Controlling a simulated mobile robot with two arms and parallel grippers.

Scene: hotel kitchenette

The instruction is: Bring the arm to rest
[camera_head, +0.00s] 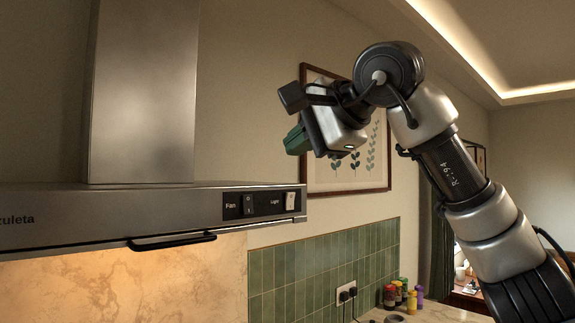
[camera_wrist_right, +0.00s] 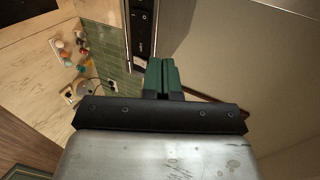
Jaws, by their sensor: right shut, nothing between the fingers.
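My right gripper (camera_head: 293,143) is raised beside the right end of the range hood, in front of a framed picture. Its green fingers are closed together with nothing between them. The closed fingers also show in the right wrist view (camera_wrist_right: 162,76). My right arm comes in from the lower right and bends at a high elbow. The gripper appears apart from the hood in the head view. My left gripper is not in view.
The steel range hood (camera_head: 110,215) has Fan and Light switches (camera_head: 262,204) at its right end. A framed leaf picture (camera_head: 345,175) hangs behind my gripper. Several colored jars (camera_head: 400,295) stand on the counter by green tiles (camera_head: 320,265) and a plugged outlet (camera_head: 346,292).

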